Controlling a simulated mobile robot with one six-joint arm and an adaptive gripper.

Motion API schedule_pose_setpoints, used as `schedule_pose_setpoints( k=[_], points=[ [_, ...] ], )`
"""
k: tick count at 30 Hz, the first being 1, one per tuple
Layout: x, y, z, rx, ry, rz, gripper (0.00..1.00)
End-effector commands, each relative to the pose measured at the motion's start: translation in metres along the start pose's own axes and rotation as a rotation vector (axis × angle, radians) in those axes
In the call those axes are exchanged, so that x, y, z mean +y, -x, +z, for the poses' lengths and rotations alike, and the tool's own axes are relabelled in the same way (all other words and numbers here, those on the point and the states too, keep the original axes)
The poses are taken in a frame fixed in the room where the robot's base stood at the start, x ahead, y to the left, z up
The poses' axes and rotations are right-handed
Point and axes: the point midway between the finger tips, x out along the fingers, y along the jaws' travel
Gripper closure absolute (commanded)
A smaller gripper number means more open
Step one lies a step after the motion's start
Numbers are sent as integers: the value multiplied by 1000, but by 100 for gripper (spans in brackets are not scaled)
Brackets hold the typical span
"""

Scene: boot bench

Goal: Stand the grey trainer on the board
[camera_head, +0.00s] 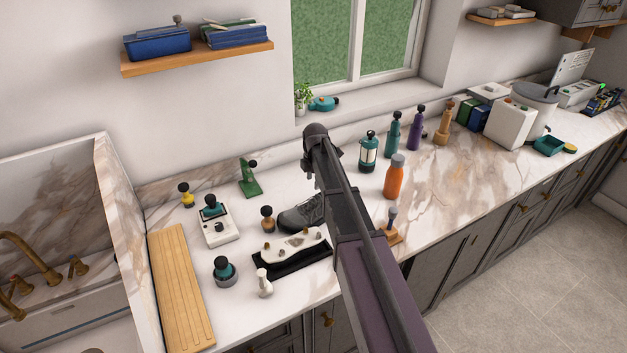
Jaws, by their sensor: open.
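The grey trainer (301,215) is on the marble worktop near the middle of the view. Its toe points left, and my arm hides its right end. The long, pale wooden board (178,287) lies flat at the left of the worktop, beside the sink, with nothing on it. My arm reaches up across the middle of the view, over the worktop and to the right of the trainer's visible part. Its gripper fingers cannot be made out, and the arm seems to hide them. No contact with the trainer can be seen.
Between trainer and board are a brown-knobbed piece (267,220), a white device (219,229) and a teal-topped round pot (224,271). An orange bottle (395,177) stands right.

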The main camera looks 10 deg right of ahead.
Motion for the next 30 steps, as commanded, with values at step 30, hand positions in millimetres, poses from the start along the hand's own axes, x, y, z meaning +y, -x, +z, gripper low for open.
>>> schedule_pose_setpoints(
  k=[30],
  points=[
    [0, 24, -1, 0, 1, 0, 40]
  ],
)
